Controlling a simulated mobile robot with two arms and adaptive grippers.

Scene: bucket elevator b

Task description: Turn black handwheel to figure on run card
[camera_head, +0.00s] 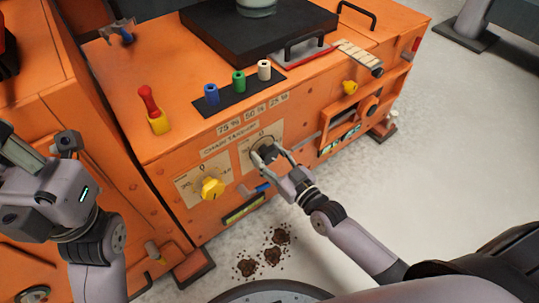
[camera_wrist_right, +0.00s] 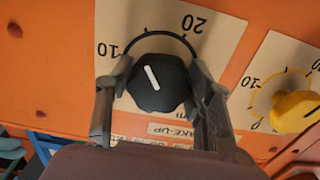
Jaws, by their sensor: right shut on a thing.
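The black handwheel (camera_wrist_right: 160,84) sits on a beige dial plate (camera_wrist_right: 222,38) on the orange machine's front. My right gripper (camera_head: 268,155) is shut on it, one finger on each side in the right wrist view (camera_wrist_right: 155,90). Its white line slants up and slightly left there, towards a tick between the 10 and 20 marks. In the head view the handwheel is partly hidden by the gripper. My left gripper (camera_head: 35,155) is at the left, away from the dials; its jaw state is unclear. I cannot make out a readable run card.
A yellow knob (camera_head: 211,188) has its own dial left of the handwheel; it also shows in the wrist view (camera_wrist_right: 298,110). A blue-handled lever (camera_head: 262,187) lies just below. A red-and-yellow lever (camera_head: 153,112) and coloured pegs (camera_head: 238,82) stand on top. Brown clumps (camera_head: 272,256) lie on the floor.

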